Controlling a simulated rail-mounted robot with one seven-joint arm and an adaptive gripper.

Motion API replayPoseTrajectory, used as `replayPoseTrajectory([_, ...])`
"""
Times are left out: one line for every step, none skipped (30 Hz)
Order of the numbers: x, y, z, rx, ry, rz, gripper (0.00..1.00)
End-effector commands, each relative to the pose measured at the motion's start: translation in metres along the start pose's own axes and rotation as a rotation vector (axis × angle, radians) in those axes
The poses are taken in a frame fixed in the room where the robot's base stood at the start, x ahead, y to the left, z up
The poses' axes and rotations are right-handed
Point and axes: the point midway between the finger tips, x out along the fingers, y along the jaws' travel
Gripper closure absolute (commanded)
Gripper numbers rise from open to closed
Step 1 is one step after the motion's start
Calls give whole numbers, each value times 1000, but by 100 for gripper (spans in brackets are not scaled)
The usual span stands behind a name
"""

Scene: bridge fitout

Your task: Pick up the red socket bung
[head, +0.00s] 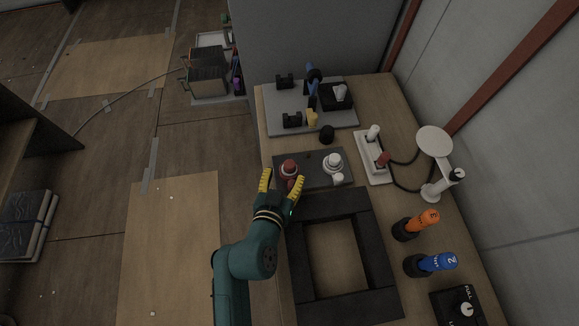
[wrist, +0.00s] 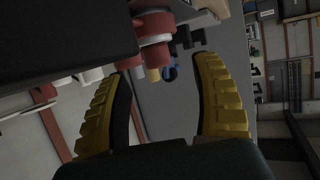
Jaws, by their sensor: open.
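A dark panel (head: 312,158) on the bench carries a round red piece in a pale ring (head: 289,168) and a matching white one (head: 333,162). A smaller red bung (head: 291,184) sits just in front of the red ringed piece. In the wrist view, the red bung (wrist: 157,52) shows beside the larger red piece (wrist: 154,24), just beyond the fingertips. My gripper (head: 282,178) is open, its yellow fingers at the panel's front left edge. In the wrist view, my gripper (wrist: 161,70) has nothing held between its fingers. Contact with the bung cannot be told.
A black square frame (head: 382,265) lies in front of the panel. Orange (head: 428,218) and blue (head: 440,262) handled items stand front right.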

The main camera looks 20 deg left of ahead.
Motion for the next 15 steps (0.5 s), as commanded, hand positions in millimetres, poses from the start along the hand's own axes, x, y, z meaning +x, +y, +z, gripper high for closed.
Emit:
replayPoseTrajectory([6, 1, -1, 2, 2, 2, 35])
replayPoseTrajectory([11, 2, -2, 2, 2, 2, 35])
replayPoseTrajectory([18, 2, -4, 2, 3, 2, 35])
replayPoseTrajectory([24, 3, -5, 3, 3, 2, 35])
replayPoseTrajectory([29, 3, -6, 2, 3, 2, 35])
replayPoseTrajectory([36, 4, -6, 1, 2, 2, 35])
replayPoseTrajectory([41, 3, -5, 1, 2, 1, 35])
replayPoseTrajectory([45, 3, -5, 1, 1, 1, 35])
replayPoseTrajectory([49, 3, -5, 1, 0, 1, 35])
replayPoseTrajectory([51, 3, -6, 1, 0, 1, 35])
replayPoseTrajectory([52, 3, -6, 1, 0, 1, 35])
replayPoseTrajectory([52, 3, -6, 0, -1, 0, 35])
replayPoseTrajectory([52, 3, -6, 0, -1, 0, 35])
replayPoseTrajectory([52, 3, -6, 0, -1, 0, 35])
replayPoseTrajectory([52, 3, -6, 0, -1, 0, 35])
